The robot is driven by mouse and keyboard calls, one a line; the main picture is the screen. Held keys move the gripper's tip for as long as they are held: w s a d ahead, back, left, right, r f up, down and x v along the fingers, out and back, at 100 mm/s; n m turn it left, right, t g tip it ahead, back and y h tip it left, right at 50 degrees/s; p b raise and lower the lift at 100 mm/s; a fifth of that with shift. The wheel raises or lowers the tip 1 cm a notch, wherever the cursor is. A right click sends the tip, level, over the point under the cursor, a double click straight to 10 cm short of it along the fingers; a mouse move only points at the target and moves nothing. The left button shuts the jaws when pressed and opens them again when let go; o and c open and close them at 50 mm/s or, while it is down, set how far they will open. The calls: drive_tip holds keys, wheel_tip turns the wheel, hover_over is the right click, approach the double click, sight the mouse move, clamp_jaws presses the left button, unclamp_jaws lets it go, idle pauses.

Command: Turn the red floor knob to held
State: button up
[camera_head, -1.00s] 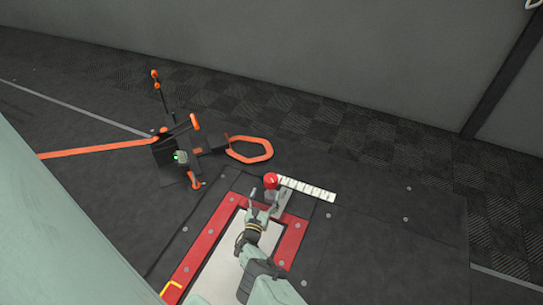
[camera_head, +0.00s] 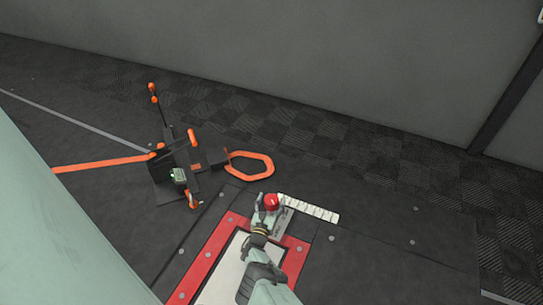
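The red knob (camera_head: 271,201) is a small red ball-like knob standing at the far end of the red-bordered floor panel, at the left end of a white marked strip (camera_head: 309,208). My gripper (camera_head: 269,206) reaches it from below in the picture, with one finger seen on each side of the knob. The fingers look close around the knob, but whether they touch it is too small to tell. My gripper hides the knob's lower part and part of its grey base plate (camera_head: 282,221).
A black device with orange handles (camera_head: 179,176) stands to the left of the knob. An orange loop (camera_head: 250,166) lies close behind it on the floor. An orange strap (camera_head: 100,164) runs off left. Dark floor to the right is open; a grey wall (camera_head: 300,60) stands behind.

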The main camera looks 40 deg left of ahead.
drive_tip(key=c, duration=1)
drive_tip(key=shift+c, duration=0.2)
